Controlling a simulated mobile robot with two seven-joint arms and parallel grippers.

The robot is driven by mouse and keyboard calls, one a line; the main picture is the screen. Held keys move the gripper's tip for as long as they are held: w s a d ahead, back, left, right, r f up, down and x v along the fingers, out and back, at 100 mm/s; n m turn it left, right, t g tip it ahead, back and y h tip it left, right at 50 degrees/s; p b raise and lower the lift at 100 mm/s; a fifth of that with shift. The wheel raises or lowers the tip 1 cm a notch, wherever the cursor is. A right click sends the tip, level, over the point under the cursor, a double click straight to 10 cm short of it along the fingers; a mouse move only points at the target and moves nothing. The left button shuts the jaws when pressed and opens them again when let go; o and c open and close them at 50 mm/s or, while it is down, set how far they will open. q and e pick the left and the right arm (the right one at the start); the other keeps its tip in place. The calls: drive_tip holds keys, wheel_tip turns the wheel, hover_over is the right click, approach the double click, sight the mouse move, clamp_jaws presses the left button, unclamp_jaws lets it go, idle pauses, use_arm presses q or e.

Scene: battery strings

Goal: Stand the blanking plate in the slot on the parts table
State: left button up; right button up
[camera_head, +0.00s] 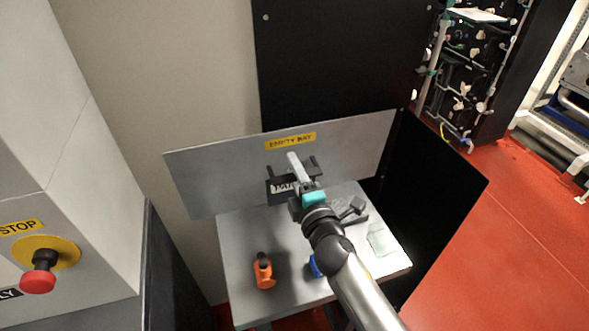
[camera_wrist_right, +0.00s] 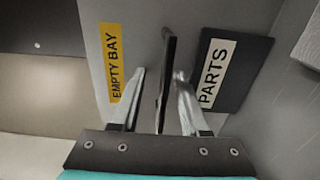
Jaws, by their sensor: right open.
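The blanking plate (camera_head: 225,170) is a wide grey sheet with a yellow "EMPTY BAY" label. It stands roughly upright along the back of the parts table (camera_head: 240,300). Its lower edge and the slot are not clearly visible, so I cannot tell how it is seated. A dark "PARTS" sign (camera_wrist_right: 236,70) is in front of the plate. My right gripper (camera_head: 303,170) is open in front of the plate. In the right wrist view, its pale fingers (camera_wrist_right: 160,85) are apart on either side of a thin dark upright bar (camera_wrist_right: 168,60), seemingly the plate's handle. My left gripper is not in view.
An orange tool (camera_head: 263,273), a partly hidden blue item (camera_head: 314,266), a dark grey device (camera_head: 350,210) and a pale pad (camera_head: 381,240) lie on the table. A black panel (camera_head: 430,200) stands at the right. A red stop button (camera_head: 38,279) is at left.

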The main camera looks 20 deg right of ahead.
drive_tip(key=s, duration=0.5)
drive_tip(key=s+b, duration=0.1)
drive_tip(key=s, duration=0.4)
drive_tip(key=s+b, duration=0.1)
drive_tip(key=s, duration=0.4)
drive_tip(key=shift+s+d, duration=0.15)
drive_tip(key=shift+d, duration=0.15)
